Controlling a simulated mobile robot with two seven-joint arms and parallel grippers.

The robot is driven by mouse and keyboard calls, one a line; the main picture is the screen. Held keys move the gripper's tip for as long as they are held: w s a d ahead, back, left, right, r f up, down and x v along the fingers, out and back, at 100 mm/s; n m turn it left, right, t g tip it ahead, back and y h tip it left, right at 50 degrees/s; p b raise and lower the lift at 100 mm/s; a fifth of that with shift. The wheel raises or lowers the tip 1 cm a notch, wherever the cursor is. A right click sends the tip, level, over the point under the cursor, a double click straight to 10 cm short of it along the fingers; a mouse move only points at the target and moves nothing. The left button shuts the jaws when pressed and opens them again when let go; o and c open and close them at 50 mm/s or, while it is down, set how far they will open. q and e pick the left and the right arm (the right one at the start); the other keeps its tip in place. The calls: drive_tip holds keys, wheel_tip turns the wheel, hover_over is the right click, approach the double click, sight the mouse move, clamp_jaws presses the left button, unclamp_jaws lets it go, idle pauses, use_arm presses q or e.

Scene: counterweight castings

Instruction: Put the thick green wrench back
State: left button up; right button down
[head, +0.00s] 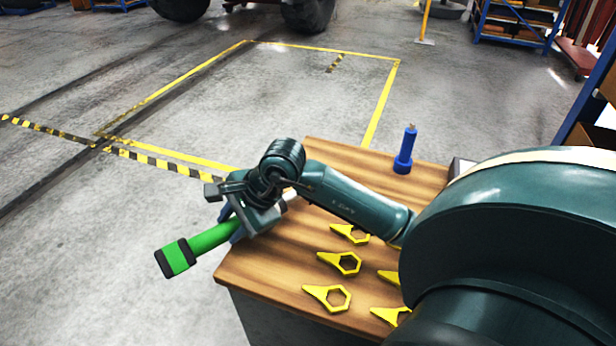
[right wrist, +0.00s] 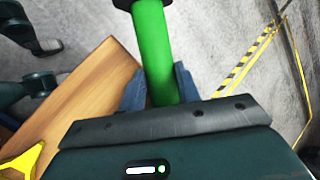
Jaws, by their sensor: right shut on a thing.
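The thick green wrench (head: 210,238) shows as a green bar with a black band and a green block at its lower left end. My right gripper (head: 232,222) is shut on it, with blue fingers on both sides of the bar. The wrench sticks out beyond the left edge of the wooden table top (head: 290,240), above the floor. In the right wrist view the green bar (right wrist: 155,45) runs up from between the fingers (right wrist: 160,88), and its black part is at the top edge. The wrench's other end is hidden by the gripper. My left gripper is not in view.
Several yellow hexagon-ring wrenches (head: 339,263) lie on the table. A blue upright tool or post (head: 404,158) stands at the table's back right. Grey floor with yellow lines (head: 170,160) lies beyond. Blue shelving (head: 585,110) is at the right. My large arm link covers the table's right side.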

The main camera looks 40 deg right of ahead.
drive_tip(key=shift+w+d+r+m+g, duration=0.2)
drive_tip(key=shift+w+d+m+g, duration=0.1)
drive_tip(key=shift+w+d+m, duration=0.15)
drive_tip(key=w+d+m, duration=0.1)
drive_tip(key=d+m, duration=0.1)
drive_tip(key=d, duration=0.1)
drive_tip(key=w+d+r+m+g, duration=0.1)
drive_tip(key=d+m, duration=0.1)
drive_tip(key=w+d+r+m+g, duration=0.1)
drive_tip(key=d+m, duration=0.1)
drive_tip(key=d, duration=0.1)
drive_tip(key=shift+d, duration=0.3)
drive_tip(key=d+r+m, duration=0.6)
drive_tip(key=d+m, duration=0.1)
drive_tip(key=d, duration=0.1)
drive_tip(key=shift+n+t+y, duration=0.25)
drive_tip(key=shift+t+y, duration=0.05)
drive_tip(key=f, duration=0.9)
drive_tip(key=shift+w+f+p, duration=0.2)
drive_tip(key=shift+w+p, duration=0.1)
drive_tip(key=shift+w, duration=0.1)
drive_tip(key=c, duration=1.5)
unclamp_jaws()
drive_tip(key=shift+s+f, duration=0.1)
drive_tip(key=shift+f, duration=0.05)
drive_tip(key=o, duration=0.5)
